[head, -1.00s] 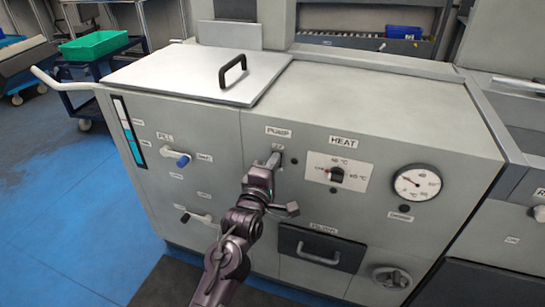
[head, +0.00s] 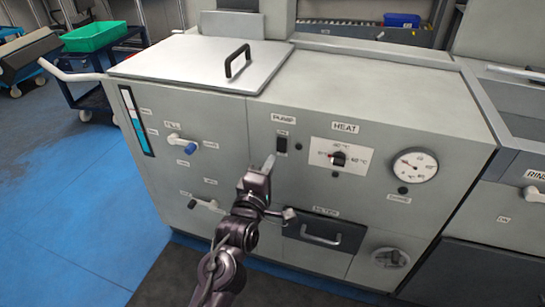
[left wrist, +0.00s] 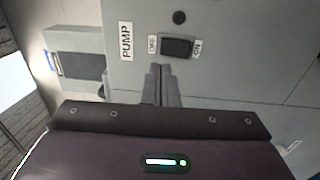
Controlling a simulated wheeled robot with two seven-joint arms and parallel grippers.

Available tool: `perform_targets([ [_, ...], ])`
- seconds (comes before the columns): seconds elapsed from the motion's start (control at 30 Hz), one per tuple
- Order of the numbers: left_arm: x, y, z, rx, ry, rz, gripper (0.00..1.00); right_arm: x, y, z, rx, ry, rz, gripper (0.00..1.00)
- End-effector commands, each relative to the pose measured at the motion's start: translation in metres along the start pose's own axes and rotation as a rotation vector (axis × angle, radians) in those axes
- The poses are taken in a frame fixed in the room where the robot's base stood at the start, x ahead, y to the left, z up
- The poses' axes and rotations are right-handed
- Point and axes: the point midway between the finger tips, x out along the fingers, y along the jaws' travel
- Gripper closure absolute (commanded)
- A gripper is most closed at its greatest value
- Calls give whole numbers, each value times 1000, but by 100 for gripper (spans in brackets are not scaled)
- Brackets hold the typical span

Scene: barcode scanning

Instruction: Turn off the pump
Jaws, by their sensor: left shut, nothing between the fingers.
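The pump switch (head: 281,144) is a small black rocker below the PUMP label (head: 284,118) on the grey machine's front panel. In the left wrist view the switch (left wrist: 177,47) lies between the OFF and ON labels, just beyond my fingertips. Which side is pressed in is not clear. My left gripper (head: 270,162) is shut and empty, just below and left of the switch in the head view. Its fingers also show in the left wrist view (left wrist: 161,72). A gap seems to separate the fingertips from the switch. My right gripper is not in view.
The heat dial (head: 339,158) and a round gauge (head: 415,164) are right of the switch. The blue-tipped fill lever (head: 182,144) is to the left. A filter drawer handle (head: 322,238) projects below. A lid with a black handle (head: 237,60) is on top.

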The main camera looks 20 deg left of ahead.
Motion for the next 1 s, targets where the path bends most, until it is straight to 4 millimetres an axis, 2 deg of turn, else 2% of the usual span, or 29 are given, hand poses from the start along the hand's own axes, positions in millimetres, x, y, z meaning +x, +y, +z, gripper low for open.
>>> perform_targets([
  [0.2,-37,7,0,-1,1,-3,100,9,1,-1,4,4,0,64],
  [0.4,-56,10,0,0,1,-2,100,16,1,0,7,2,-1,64],
  [1.0,-59,11,0,2,-1,-3,100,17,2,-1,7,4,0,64],
])
